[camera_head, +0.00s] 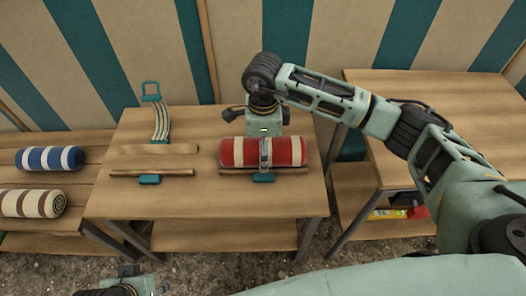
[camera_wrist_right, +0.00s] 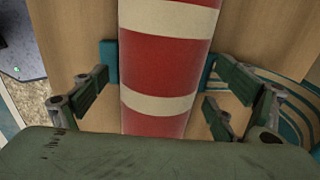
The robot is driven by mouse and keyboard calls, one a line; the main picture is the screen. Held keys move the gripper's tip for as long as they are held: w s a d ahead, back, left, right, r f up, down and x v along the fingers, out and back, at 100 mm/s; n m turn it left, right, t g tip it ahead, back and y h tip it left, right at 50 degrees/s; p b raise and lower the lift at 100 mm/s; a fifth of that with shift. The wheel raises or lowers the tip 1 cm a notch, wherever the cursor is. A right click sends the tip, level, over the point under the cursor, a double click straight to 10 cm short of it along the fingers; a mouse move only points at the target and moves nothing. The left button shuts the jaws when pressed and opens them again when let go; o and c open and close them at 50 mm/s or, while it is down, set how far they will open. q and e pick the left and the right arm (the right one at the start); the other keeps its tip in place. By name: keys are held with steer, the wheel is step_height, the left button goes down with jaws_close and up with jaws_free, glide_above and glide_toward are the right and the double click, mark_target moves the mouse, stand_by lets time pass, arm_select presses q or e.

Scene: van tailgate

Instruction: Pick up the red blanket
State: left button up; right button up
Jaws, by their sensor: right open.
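The red blanket (camera_head: 237,153) is a roll with white stripes, lying on two wooden slats on the middle table. It also shows in the right wrist view (camera_wrist_right: 165,63), running between my fingers. My right gripper (camera_head: 265,148) reaches down over the roll's middle from behind. In the right wrist view the right gripper (camera_wrist_right: 162,98) is open, with fingers on both sides of the roll and gaps between them and it. Teal strap ends (camera_wrist_right: 108,54) show beside the roll. My left gripper (camera_head: 125,284) is only partly in view at the bottom edge, away from the blanket.
Left of the blanket, a striped strap with a teal buckle (camera_head: 151,91) lies across two slats (camera_head: 150,172). A blue-striped roll (camera_head: 50,158) and a brown-striped roll (camera_head: 32,204) lie on a lower bench. A higher table (camera_head: 460,95) stands right. The middle table's front (camera_head: 205,205) is clear.

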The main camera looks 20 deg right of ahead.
steer(key=shift+f, duration=0.4)
steer(key=shift+c, duration=0.2)
steer(key=c, duration=1.5)
